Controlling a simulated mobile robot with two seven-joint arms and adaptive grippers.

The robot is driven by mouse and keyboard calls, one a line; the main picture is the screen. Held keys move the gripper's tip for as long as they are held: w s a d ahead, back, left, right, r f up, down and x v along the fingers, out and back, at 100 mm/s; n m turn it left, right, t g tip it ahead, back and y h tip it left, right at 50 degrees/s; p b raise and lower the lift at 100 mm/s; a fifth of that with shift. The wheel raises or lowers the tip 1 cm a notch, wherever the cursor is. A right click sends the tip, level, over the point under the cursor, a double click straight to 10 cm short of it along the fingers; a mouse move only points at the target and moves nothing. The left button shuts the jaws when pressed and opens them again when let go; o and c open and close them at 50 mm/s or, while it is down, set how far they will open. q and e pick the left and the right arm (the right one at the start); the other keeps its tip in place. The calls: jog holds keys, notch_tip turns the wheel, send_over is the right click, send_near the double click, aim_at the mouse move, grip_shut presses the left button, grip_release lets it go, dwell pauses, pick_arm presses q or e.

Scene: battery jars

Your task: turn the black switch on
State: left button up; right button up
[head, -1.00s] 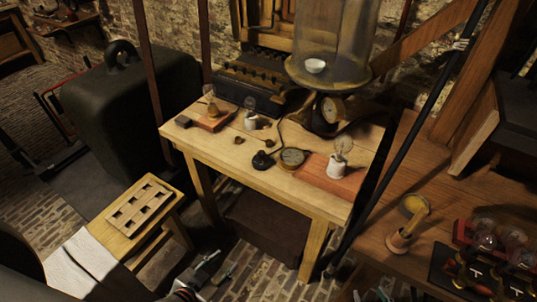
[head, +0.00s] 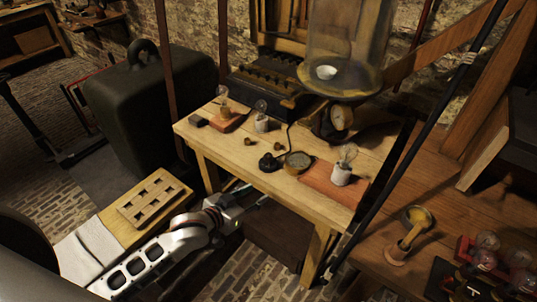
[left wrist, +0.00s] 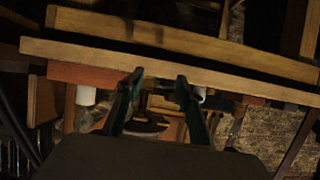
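A small round black switch (head: 269,162) with a knob stands on the wooden table (head: 235,165), near its front edge, with a cord rising behind it. My left gripper (head: 256,205) is in front of and below the table's front edge, apart from the switch. In the left wrist view my left gripper (left wrist: 160,75) has its two fingers spread with nothing held between them. The table edge (left wrist: 230,72) crosses beyond the fingertips there; I cannot make out the switch in that view. My right gripper is not in view.
A bulb in a white socket (head: 342,174) stands on a red board (head: 320,186). Another bulb (head: 223,107) and a small black block (head: 198,122) are at the left.

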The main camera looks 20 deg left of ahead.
pick_arm(q)
send_near(268, 155)
jog(key=w+f, duration=0.2)
jog(key=shift+t, duration=0.3)
jog(key=shift+d+r+x, duration=0.1)
jog(key=shift+d+x, duration=0.05)
jog(key=shift+x, duration=1.15)
jog(key=shift+d+r+x, duration=0.1)
jog(key=shift+x, duration=1.15)
jog(key=shift+d+r+x, duration=0.15)
jog(key=shift+x, duration=1.15)
grip_shut()
